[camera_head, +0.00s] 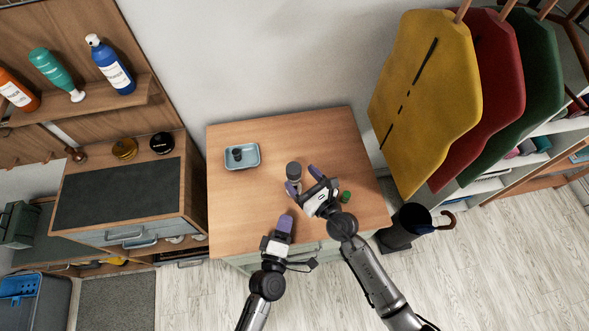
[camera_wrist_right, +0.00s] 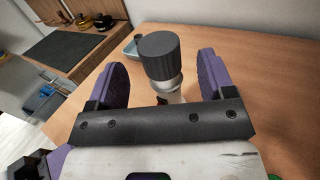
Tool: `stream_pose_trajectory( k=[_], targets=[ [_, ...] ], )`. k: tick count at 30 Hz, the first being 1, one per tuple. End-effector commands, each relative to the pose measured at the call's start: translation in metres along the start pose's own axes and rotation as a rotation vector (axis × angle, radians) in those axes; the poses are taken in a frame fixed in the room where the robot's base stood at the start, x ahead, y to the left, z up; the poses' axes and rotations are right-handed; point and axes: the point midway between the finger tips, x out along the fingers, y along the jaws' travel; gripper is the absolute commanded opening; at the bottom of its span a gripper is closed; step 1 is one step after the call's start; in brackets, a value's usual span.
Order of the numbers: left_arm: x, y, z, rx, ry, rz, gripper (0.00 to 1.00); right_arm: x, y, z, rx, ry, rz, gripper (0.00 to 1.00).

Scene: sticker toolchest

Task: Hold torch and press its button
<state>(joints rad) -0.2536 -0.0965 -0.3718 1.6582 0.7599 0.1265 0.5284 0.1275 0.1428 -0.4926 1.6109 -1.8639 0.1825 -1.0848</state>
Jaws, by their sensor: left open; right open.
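The torch (camera_head: 293,170) stands upright on the wooden table (camera_head: 330,128), with a dark grey ribbed head on top and a lighter body below. My right gripper (camera_head: 304,180) is open close to it, with its purple fingers pointing toward the torch. In the right wrist view the torch (camera_wrist_right: 163,58) shows between the two spread fingers, with visible gaps on both sides. My left gripper (camera_head: 285,224) is open and empty over the table's front part, seen nearly edge-on.
A blue-grey tray (camera_head: 251,164) with a small dark item (camera_head: 237,155) sits at the table's back left. A small green object (camera_head: 346,197) lies right of my right gripper. A dark bin with an umbrella (camera_head: 409,220) stands beside the table. The table's left front is clear.

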Motion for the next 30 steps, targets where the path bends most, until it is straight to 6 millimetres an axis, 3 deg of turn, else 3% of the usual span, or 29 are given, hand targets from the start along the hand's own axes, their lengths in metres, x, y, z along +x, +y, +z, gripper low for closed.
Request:
stream_pose_trajectory(
  k=[9,23,30],
  targets=[
    [0.0,0.0,0.0,0.0,0.0,0.0,0.43,0.032,0.0,0.0,0.0,0.0,0.0,0.76],
    [0.0,0.0,0.0,0.0,0.0,0.0,0.43,0.038,0.0,0.0,0.001,0.0,0.0,0.76],
    [0.0,0.0,0.0,0.0,0.0,0.0,0.43,0.038,0.0,0.0,0.0,0.0,0.0,0.54]
  ],
)
